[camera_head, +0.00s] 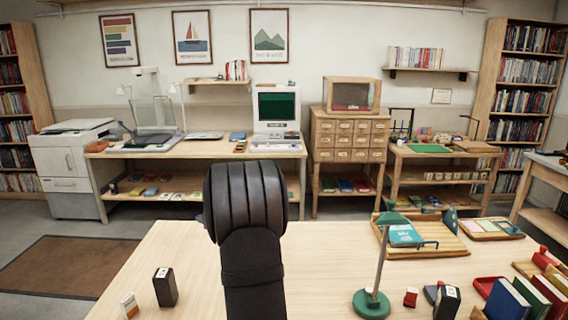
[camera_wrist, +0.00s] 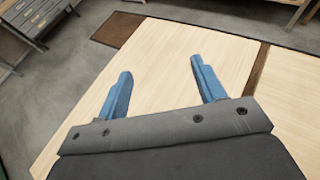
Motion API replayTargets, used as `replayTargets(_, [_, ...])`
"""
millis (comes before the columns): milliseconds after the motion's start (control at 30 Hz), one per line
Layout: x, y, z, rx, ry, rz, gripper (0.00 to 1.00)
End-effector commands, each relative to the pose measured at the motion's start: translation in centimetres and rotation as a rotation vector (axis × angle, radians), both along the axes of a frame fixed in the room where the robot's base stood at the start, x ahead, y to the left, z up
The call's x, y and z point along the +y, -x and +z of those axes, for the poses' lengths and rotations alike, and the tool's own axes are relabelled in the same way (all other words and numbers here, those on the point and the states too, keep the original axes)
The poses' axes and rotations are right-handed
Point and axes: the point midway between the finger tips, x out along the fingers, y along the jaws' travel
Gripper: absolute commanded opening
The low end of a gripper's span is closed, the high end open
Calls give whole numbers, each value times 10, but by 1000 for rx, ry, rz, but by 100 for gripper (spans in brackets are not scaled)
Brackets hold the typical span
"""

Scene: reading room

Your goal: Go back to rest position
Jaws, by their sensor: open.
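My gripper shows in the wrist view (camera_wrist: 164,88), with two blue fingers spread wide apart and nothing between them. Below the fingers is the bare light wood of the table. In the head view my dark arm rises in the middle over the front table (camera_head: 200,270), and it hides the gripper's fingers there. No object is in contact with the fingers in the wrist view.
A green lamp (camera_head: 372,303), a wooden tray (camera_head: 455,248) with a teal book (camera_head: 405,235), and upright books (camera_head: 508,300) crowd the table's right side. A black box (camera_head: 165,287) and a small white-orange box (camera_head: 130,305) stand at left. The table's middle is mostly clear.

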Motion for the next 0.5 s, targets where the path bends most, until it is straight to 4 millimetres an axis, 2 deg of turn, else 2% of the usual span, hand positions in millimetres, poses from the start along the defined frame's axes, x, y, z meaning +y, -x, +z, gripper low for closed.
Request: replayTargets(500, [-95,-25,40,-3,0,-153,63])
